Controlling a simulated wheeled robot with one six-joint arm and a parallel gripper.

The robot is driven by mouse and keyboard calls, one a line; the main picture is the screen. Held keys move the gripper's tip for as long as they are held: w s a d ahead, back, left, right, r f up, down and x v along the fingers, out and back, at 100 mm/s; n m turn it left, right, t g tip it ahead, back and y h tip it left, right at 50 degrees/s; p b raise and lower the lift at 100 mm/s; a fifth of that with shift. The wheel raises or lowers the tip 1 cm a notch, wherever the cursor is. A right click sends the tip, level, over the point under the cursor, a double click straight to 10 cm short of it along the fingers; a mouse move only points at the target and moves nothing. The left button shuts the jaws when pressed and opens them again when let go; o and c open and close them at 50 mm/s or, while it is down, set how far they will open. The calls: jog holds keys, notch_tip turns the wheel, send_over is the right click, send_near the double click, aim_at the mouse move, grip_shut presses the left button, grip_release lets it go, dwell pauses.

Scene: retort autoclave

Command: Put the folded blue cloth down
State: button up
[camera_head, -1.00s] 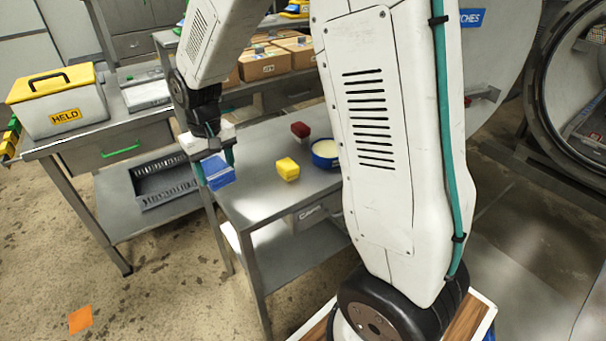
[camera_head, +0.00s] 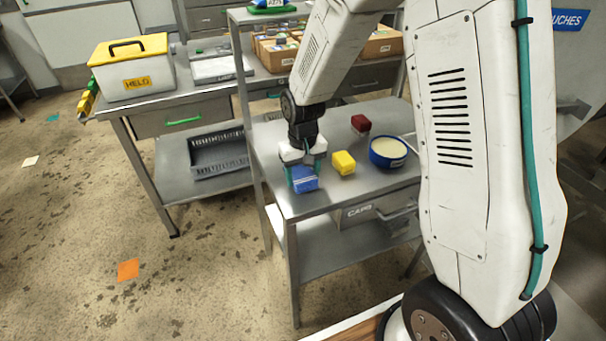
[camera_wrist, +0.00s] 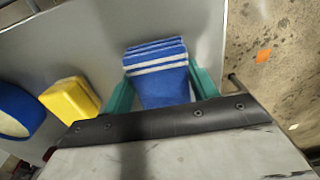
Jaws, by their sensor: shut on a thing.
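The folded blue cloth (camera_head: 305,180) has white stripes, and it shows large in the wrist view (camera_wrist: 160,75). My gripper (camera_head: 304,174) is shut on it, with a teal finger on each side in the wrist view (camera_wrist: 163,88). The cloth is at the left front part of the steel table (camera_head: 330,195), over its top. I cannot tell whether its underside touches the surface.
A yellow block (camera_head: 343,163) lies just right of the cloth. A blue round tub (camera_head: 388,153) with pale contents and a dark red block (camera_head: 361,124) stand farther right and back. The table's left edge is close to the cloth. A cream box with yellow lid (camera_head: 133,70) stands on another bench.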

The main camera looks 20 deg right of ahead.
aim_at(303, 175)
jog(key=shift+f, duration=0.2)
jog(key=o, duration=1.2)
notch_tip(303, 175, up, 12)
jog(key=s+d+r, duration=0.2)
jog(key=s+r, duration=0.8)
jog(key=s, duration=0.2)
jog(key=s+d+r+t, duration=0.1)
jog(key=s+r, duration=0.1)
jog(key=s, duration=1.5)
jog(key=shift+r, duration=0.25)
jog(key=shift+w, duration=0.1)
